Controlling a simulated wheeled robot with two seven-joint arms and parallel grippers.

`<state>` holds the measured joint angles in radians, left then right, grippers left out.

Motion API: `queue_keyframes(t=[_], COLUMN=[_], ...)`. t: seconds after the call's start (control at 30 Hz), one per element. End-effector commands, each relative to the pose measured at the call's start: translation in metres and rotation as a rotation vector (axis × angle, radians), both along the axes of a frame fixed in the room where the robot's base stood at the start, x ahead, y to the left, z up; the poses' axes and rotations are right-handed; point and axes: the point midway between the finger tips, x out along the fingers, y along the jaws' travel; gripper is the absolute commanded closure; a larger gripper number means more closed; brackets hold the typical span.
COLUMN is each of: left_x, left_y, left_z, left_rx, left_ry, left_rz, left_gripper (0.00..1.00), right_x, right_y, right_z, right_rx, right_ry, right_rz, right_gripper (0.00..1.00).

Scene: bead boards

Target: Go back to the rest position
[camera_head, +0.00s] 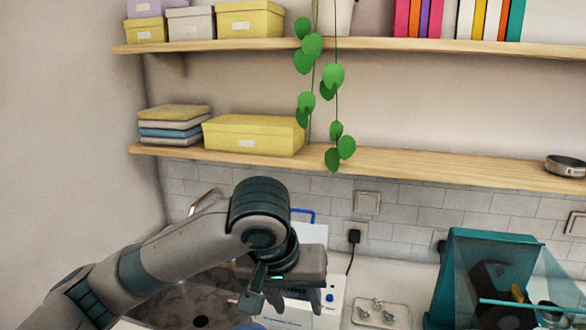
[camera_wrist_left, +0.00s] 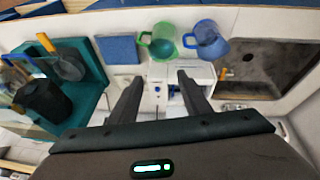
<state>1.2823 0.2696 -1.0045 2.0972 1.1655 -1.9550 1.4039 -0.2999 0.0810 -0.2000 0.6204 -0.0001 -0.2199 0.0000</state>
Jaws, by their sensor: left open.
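My left gripper (camera_head: 288,302) hangs low over the counter in the head view, at the end of my arm from the left. Its two fingers are spread, with nothing between them. In the left wrist view the open gripper (camera_wrist_left: 160,82) shows two dark fingers apart, above a white boxy thing (camera_wrist_left: 176,100) on the counter. The fingers do not appear to hold anything. My right gripper is in neither view.
A teal bin (camera_head: 445,285) stands right on the counter, beside a small tray (camera_head: 380,314) of metal pieces. A green mug (camera_wrist_left: 160,42), a blue mug (camera_wrist_left: 206,40) and a sink (camera_wrist_left: 262,65) lie near the gripper. Shelves (camera_head: 400,163) and a hanging plant (camera_head: 333,76) are above.

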Motion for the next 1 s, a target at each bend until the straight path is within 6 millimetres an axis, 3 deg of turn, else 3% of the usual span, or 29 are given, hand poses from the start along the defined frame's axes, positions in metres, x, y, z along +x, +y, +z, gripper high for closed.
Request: queue_keyframes(t=[0.3,0.5,0.77,1.0], left_x=[-0.016,-0.027,-0.044,-0.067], left_y=[-0.02,-0.022,-0.009,0.021], left_z=[-0.07,-0.11,-0.164,-0.217], left_rx=[-0.159,-0.243,-0.312,-0.315], left_ry=[0.017,0.002,-0.031,-0.061], left_rz=[-0.123,-0.154,-0.145,-0.1], left_gripper=[0.56,0.56,0.56,0.56], right_x=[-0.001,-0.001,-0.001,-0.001], right_y=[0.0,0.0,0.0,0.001], right_z=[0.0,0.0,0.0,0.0], right_rx=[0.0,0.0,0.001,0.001], right_ry=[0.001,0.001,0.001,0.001], right_rz=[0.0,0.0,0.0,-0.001], right_gripper=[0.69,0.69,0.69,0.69])
